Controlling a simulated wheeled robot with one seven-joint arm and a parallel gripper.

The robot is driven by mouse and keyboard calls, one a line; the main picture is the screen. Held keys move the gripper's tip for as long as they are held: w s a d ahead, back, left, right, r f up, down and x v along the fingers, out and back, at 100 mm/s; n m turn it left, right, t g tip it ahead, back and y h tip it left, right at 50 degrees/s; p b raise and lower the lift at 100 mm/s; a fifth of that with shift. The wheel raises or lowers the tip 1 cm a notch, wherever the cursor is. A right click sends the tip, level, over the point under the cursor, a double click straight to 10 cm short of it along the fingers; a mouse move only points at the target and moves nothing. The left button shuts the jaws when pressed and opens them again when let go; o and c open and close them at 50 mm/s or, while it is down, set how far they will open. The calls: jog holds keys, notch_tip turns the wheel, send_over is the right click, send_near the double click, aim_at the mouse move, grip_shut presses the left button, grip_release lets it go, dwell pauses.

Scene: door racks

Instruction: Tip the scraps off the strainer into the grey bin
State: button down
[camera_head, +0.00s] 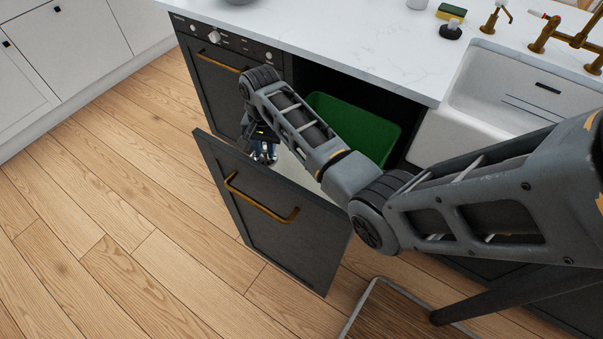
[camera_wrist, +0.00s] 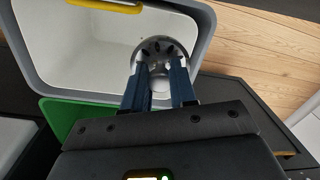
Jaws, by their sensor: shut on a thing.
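My gripper (camera_wrist: 160,74) is shut on the strainer (camera_wrist: 164,46), a small round grey metal piece with dark openings, at its fingertips in the wrist view. The strainer shows over the right inner side of the grey bin (camera_wrist: 207,20), which has a grey rim and a pale inside. I cannot make out scraps on the strainer. In the head view my gripper (camera_head: 265,150) points down just behind the pulled-out drawer front, and my arm hides most of the grey bin. The strainer cannot be made out clearly there.
A green bin (camera_head: 376,133) stands behind the grey one in the drawer. The dark drawer front (camera_head: 275,222) has a brass handle (camera_head: 262,207). A white counter (camera_head: 345,40) with a sink (camera_head: 480,90) lies above. A wood-topped piece (camera_head: 390,315) stands at the bottom. The floor at left is clear.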

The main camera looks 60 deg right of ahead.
jog(key=shift+s+d+f+t+y, duration=0.4)
jog(key=shift+s+f+t, duration=0.1)
jog(key=shift+s+t, duration=0.2)
notch_tip(320, 180, down, 6)
jog(key=s+d+t+y, duration=0.1)
jog(key=s+t, duration=0.1)
jog(key=shift+d+r+t+y, duration=0.2)
jog(key=shift+r+t+y, duration=0.05)
jog(key=shift+t+y, duration=0.15)
jog(key=shift+s+d+r+t+y, duration=0.1)
jog(key=shift+s+d+t+y, duration=0.45)
jog(key=shift+s+t, duration=0.3)
jog(key=shift+s+d+t+y, duration=0.2)
jog(key=shift+s+t+y, duration=0.2)
jog(key=shift+t, duration=0.35)
jog(key=shift+r+t+y, duration=0.1)
jog(key=shift+t+y, duration=0.65)
jog(key=shift+t, duration=0.25)
dwell(0.9)
jog(key=shift+s+d+t+y+b, duration=0.15)
jog(key=shift+t+y+b, duration=0.75)
jog(key=shift+b, duration=1.4)
jog(key=shift+s+d+t+y+b, duration=0.2)
jog(key=shift+t+b, duration=0.3)
jog(key=shift+b, duration=0.45)
jog(key=shift+s+d+t+y+b, duration=0.1)
jog(key=shift+s+t+b, duration=0.3)
jog(key=shift+b, duration=0.5)
